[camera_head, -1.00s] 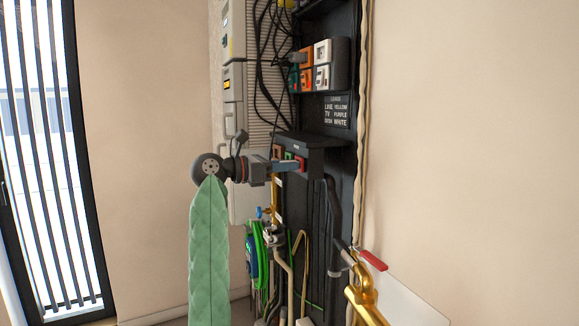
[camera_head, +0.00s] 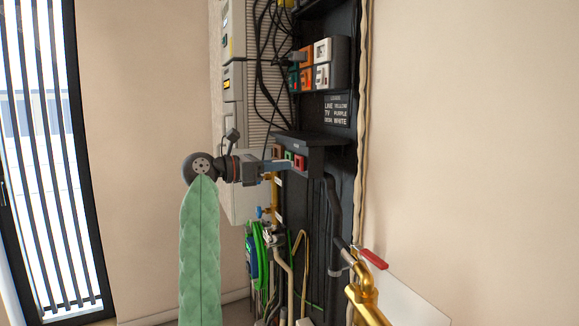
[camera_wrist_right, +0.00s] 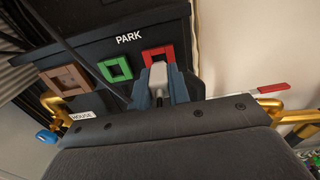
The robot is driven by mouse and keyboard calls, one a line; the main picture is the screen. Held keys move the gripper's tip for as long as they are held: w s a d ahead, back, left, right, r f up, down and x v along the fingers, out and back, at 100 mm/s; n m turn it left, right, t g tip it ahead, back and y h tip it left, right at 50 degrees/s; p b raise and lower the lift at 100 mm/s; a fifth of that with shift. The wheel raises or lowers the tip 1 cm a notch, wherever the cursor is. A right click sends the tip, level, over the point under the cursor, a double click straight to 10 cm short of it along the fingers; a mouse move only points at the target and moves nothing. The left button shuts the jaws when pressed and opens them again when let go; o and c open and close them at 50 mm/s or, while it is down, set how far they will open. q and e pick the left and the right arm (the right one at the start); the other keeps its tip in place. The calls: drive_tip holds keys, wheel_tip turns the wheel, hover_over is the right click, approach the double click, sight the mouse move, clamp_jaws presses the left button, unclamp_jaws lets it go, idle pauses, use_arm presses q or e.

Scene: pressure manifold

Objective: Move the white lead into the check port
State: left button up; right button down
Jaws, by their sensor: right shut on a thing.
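My right gripper (camera_head: 283,167) is in front of the dark park box (camera_head: 325,141). In the right wrist view its two grey fingers (camera_wrist_right: 159,92) are shut on a pale white plug (camera_wrist_right: 158,74), the white lead's end. The plug overlaps the lower part of the red-framed port (camera_wrist_right: 157,52) under the word PARK; I cannot tell whether it is still seated there. A green-framed port (camera_wrist_right: 115,68) and a brown-framed port (camera_wrist_right: 65,80) sit to its left. I cannot identify which port is the check port. My left gripper is not in view.
Above is a block with several coloured ports (camera_head: 322,76) and a plug in it. A sign (camera_head: 336,110) lists lead colours. Dark cables (camera_head: 268,85) hang left of it. Brass pipework with a red handle (camera_head: 374,259) is at lower right.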

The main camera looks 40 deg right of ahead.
drive_tip(key=shift+b+v, duration=0.7)
drive_tip(key=shift+v, duration=1.3)
